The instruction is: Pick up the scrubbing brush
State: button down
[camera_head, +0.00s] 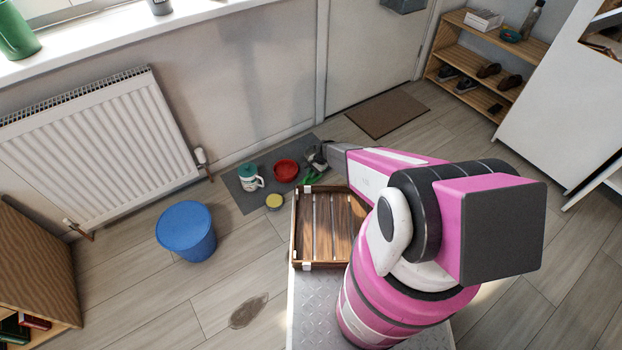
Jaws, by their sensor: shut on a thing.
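My gripper (315,163) reaches down over the grey mat (240,199) by the wall, at the end of my pink and white arm. It is shut on a small green thing that looks like the scrubbing brush (311,178). The brush is small in the picture and partly hidden by the gripper, so its full shape does not show. I cannot tell whether it touches the mat.
A red bowl (286,171), a green and white mug (249,177) and a small yellow-topped round thing (274,201) are on the mat. A wooden crate (297,228) is nearer me. A blue bucket (187,231) stands left, below the radiator (100,145).

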jog(key=shift+r, duration=0.1)
jog(key=shift+r, duration=0.55)
jog(key=r, duration=0.1)
jog(key=s+r, duration=0.1)
jog(key=r, duration=0.1)
jog(key=shift+s+a+r, duration=0.1)
jog(key=shift+r, duration=0.2)
jog(key=s+a+r, duration=0.2)
jog(key=s+r, duration=0.4)
jog(key=s, duration=0.4)
jog(key=shift+a, duration=0.25)
